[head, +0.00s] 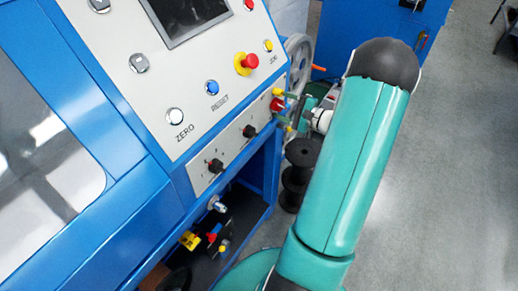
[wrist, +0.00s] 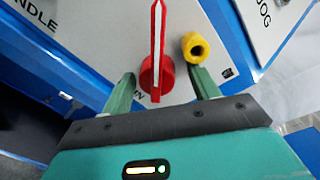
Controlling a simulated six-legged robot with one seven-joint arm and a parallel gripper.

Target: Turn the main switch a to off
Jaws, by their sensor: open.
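The main switch, a red rotary knob (wrist: 157,78) with a long pointed handle and a white stripe, stands on the light panel in the wrist view. Its handle points nearly straight up in that picture. In the head view the red switch (head: 277,92) shows small at the panel's right end. My gripper (wrist: 163,86) is open, its two green fingers on either side of the red knob; whether they touch it I cannot tell. In the head view my gripper (head: 291,112) is beside the switch, partly hidden by my arm.
A yellow cylinder (wrist: 195,47) sticks out of the panel close to the right finger. The sloped console (head: 190,70) carries buttons, including a red and yellow emergency stop (head: 246,63). Black spools (head: 298,170) stand below. Grey floor (head: 450,150) is open at right.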

